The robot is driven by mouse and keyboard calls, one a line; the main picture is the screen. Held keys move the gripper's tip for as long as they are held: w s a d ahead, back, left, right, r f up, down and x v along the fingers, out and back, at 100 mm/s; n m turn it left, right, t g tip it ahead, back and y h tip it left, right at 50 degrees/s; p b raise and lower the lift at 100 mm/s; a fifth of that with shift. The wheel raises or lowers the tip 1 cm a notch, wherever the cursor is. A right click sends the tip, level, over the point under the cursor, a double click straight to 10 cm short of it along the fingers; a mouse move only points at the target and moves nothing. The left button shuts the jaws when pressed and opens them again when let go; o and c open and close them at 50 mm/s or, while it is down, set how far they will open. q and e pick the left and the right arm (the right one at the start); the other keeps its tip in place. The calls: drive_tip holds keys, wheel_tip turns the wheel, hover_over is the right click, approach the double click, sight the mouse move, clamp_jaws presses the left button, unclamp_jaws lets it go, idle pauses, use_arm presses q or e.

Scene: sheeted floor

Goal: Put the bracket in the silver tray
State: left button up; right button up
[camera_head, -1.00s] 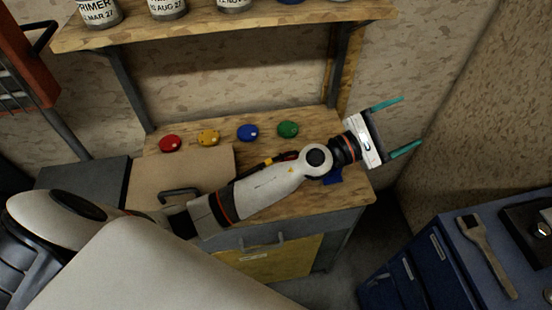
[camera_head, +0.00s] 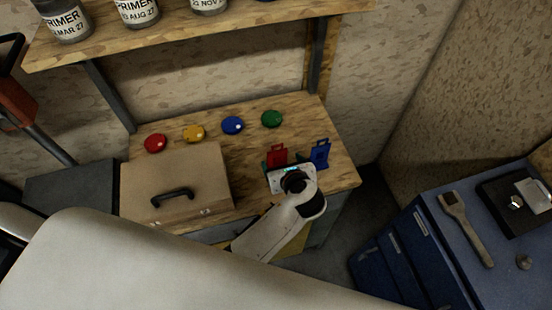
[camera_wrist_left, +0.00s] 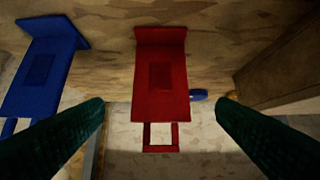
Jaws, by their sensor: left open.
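A red bracket (camera_head: 277,154) stands on the wooden workbench, partly hidden by my left gripper (camera_head: 281,163). In the left wrist view the red bracket (camera_wrist_left: 161,88) lies centrally between the two open dark green fingers (camera_wrist_left: 160,108); I see no contact. A blue bracket (camera_head: 320,154) stands to its right in the head view; it also shows at the left of the wrist view (camera_wrist_left: 40,75). On the blue cabinet at right, a silver item (camera_head: 536,193) sits on a black piece; I cannot tell whether it is the silver tray. My right gripper is out of view.
A tan case (camera_head: 178,172) with a dark handle stands on the bench (camera_head: 340,178). Red, yellow, blue and green discs (camera_head: 233,125) line its back. A shelf (camera_head: 200,35) with cans hangs above. A brush (camera_head: 466,228) lies on the blue cabinet (camera_head: 420,220).

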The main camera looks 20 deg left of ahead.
sight(278, 155)
use_arm(q)
drive_tip(key=p+x, duration=0.1)
drive_tip(key=x, duration=0.6)
drive_tip(key=shift+w+a+f, duration=0.1)
drive_tip(key=shift+w+a, duration=0.2)
drive_tip(key=shift+c, duration=0.2)
drive_tip(key=c, duration=1.2)
drive_tip(key=shift+c, duration=0.6)
